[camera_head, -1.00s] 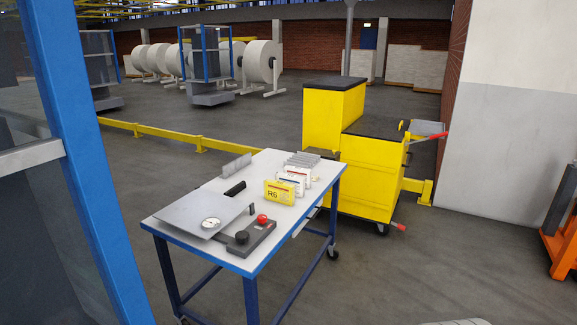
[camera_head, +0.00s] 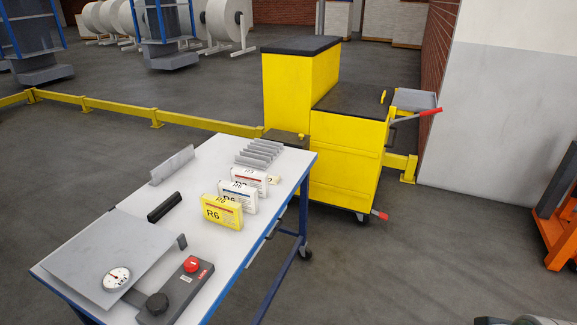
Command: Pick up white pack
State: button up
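Two white packs stand upright in a row on the blue-framed table (camera_head: 215,262). The nearer white pack (camera_head: 238,197) has a blue stripe and "R6" lettering. The farther white pack (camera_head: 250,179) has a red stripe and is partly hidden behind it. A yellow pack (camera_head: 221,213) marked "R6" stands in front of them. My gripper cannot be made out; only a small grey and dark piece shows at the bottom right edge, perhaps part of my arm.
Grey metal dividers (camera_head: 259,155) stand behind the packs. A plate with a gauge (camera_head: 116,278) and a red-button box (camera_head: 178,291) are at the table's near end. A yellow cart (camera_head: 345,155) stands beyond the table. Floor right of the table is clear.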

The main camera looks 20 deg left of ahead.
aim_at(258, 179)
jog(key=i+z, duration=0.1)
jog(key=i, duration=1.3)
jog(key=i+u, duration=0.6)
jog(key=u, duration=0.15)
jog(key=i+l+u, duration=0.15)
jog(key=i+u, duration=0.45)
jog(key=u, duration=0.2)
jog(key=i+j+u, duration=0.1)
jog(key=u, duration=0.3)
jog(key=i+l+u, duration=0.1)
jog(key=i+u, duration=0.3)
jog(key=k, duration=0.1)
